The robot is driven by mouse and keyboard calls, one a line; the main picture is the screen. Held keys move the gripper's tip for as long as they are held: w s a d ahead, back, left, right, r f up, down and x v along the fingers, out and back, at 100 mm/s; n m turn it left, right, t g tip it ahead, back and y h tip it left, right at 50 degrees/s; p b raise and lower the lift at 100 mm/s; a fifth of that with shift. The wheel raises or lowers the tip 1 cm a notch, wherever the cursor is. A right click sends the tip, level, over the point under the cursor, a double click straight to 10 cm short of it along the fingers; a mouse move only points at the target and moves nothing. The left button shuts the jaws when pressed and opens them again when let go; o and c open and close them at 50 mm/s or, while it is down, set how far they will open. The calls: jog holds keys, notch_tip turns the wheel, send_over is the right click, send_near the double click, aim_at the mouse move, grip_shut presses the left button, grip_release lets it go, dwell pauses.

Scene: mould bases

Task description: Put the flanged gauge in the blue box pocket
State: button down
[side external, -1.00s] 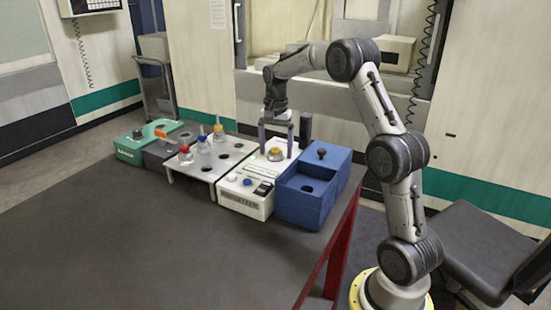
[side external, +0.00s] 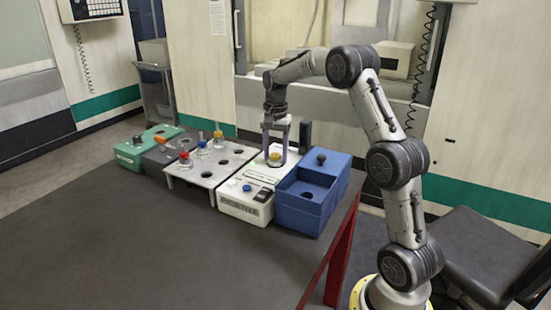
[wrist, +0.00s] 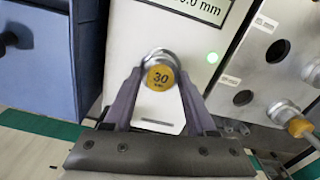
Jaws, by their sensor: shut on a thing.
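The flanged gauge, with a yellow cap marked 30 and a metal body, shows in the wrist view (wrist: 160,77) and in the side view (side external: 275,157). It is at the white measuring device (side external: 247,196). My gripper (side external: 276,164) points down with one finger on each side of the gauge and is shut on it; the wrist view shows the same two fingers (wrist: 160,86). I cannot tell whether the gauge touches the device. The blue box (side external: 318,217) stands just right of the device in the side view. Its recessed pocket (side external: 308,190) has a dark hole and looks empty.
A black-knobbed part (side external: 321,158) stands at the back of the blue box. A dark post (side external: 305,136) rises behind the device. A light rack (side external: 211,175) with several capped pieces and holes lies to the left. The dark table front is clear.

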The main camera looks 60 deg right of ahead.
notch_tip(320, 180, up, 18)
jog(key=s+a, duration=1)
jog(key=s, duration=0.4)
jog(key=shift+s+f, duration=0.2)
jog(key=shift+f, duration=4.25)
jog(key=shift+s+f, duration=0.2)
jog(key=shift+f, duration=4.25)
jog(key=shift+c, duration=0.6)
grip_release()
